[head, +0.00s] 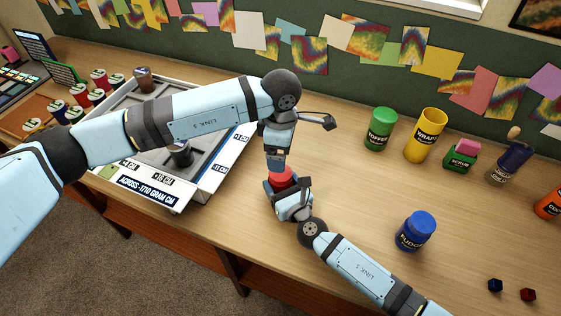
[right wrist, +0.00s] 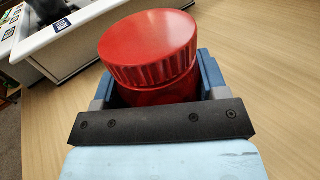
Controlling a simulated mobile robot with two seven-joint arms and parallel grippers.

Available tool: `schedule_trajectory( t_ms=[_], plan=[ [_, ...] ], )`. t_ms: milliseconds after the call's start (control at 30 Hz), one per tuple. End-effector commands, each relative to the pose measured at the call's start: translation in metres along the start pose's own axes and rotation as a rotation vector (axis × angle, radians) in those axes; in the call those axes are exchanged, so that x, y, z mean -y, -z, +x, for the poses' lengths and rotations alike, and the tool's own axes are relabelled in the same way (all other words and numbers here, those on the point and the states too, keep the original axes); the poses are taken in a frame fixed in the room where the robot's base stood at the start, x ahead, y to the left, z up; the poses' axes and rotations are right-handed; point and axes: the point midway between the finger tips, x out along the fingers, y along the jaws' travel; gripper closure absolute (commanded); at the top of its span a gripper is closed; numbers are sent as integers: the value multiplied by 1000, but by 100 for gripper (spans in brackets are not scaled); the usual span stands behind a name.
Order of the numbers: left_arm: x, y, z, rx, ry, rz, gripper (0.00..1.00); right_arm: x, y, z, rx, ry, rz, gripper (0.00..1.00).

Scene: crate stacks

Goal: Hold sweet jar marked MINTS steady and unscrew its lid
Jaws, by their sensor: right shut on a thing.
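A red jar with a ribbed red lid (head: 283,176) stands in my right gripper (head: 286,189) near the table's front edge. In the right wrist view the lid (right wrist: 150,48) sits on the red jar body (right wrist: 160,92), and the fingers of my right gripper (right wrist: 155,90) are shut on the body from both sides. No label shows on this jar, so I cannot read MINTS. My left gripper (head: 277,164) points down just above the lid in the head view. No left finger shows around the lid in the right wrist view. Its opening is hard to make out.
A green TOFFEE jar (head: 380,128), a yellow jar (head: 425,135) and a blue FUDGE jar (head: 415,231) stand to the right. A white-framed grey tray (head: 205,185) lies to the left. Two small dice-like pieces (head: 495,285) lie at the front right.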

Motion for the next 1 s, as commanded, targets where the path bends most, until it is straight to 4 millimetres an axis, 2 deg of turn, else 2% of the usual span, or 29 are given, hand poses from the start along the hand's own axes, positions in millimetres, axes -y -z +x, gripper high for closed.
schedule_trajectory(
  t_ms=[700,900,1000],
  plan=[
    [0,0,0,-1,0,1629,13,0,0,0,0,0,0,100],
    [0,0,0,-1,1,1977,13,0,0,0,0,0,0,100],
    [0,1,0,0,0,2080,13,0,0,0,0,0,0,100]
  ],
)
